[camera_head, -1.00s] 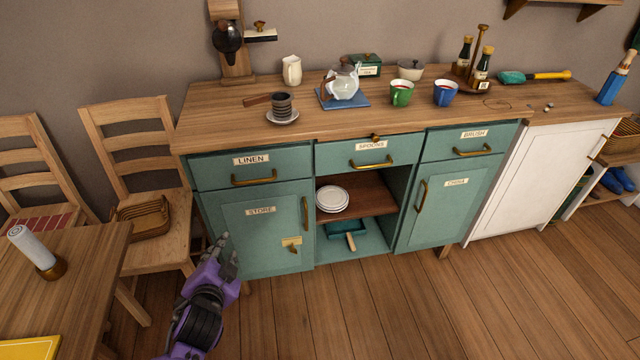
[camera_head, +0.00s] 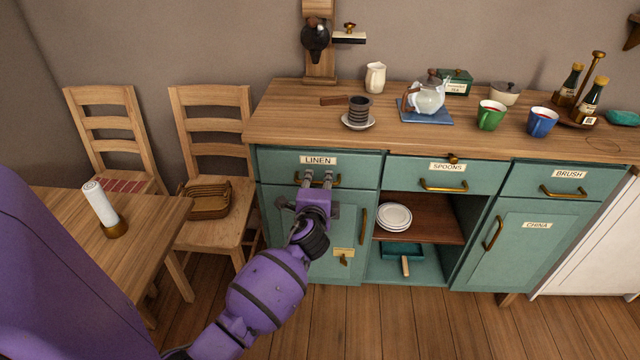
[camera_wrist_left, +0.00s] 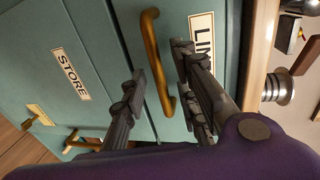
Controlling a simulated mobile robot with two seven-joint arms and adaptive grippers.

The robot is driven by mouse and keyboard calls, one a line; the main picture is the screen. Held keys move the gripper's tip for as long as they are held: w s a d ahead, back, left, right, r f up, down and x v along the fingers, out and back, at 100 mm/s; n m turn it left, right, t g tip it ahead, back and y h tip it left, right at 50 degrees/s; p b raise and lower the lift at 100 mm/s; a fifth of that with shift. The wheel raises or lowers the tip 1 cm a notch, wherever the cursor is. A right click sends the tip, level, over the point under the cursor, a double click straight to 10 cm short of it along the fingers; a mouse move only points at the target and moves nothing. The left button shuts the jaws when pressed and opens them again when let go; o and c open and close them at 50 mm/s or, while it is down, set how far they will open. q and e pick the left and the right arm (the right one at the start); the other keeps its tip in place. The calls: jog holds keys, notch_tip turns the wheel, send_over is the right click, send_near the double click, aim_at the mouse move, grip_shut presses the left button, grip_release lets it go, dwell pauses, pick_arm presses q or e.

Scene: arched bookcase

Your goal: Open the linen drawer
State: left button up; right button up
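The linen drawer (camera_head: 275,166) is the teal top-left drawer of the cabinet, with a "LINEN" label, and it looks shut. Its brass handle (camera_head: 338,182) is a horizontal bar, partly hidden by my gripper in the head view. My left gripper (camera_head: 317,178) is at this handle. In the left wrist view the left gripper (camera_wrist_left: 160,80) has its fingers apart, with the brass handle (camera_wrist_left: 152,50) lying between them. I cannot tell whether the fingers touch the handle. My right gripper is in neither view.
The store door (camera_head: 270,225) is below, partly hidden by my arm. The spoons drawer (camera_head: 410,172) is to the right, above an open shelf with plates (camera_head: 394,215). A chair (camera_head: 215,180) and a table (camera_head: 150,215) stand to the left. The counter (camera_head: 290,120) holds a cup and teapot.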

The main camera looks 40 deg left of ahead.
pick_arm(q)
jog(key=shift+w+a, duration=0.2)
jog(key=shift+w, duration=0.2)
grip_shut()
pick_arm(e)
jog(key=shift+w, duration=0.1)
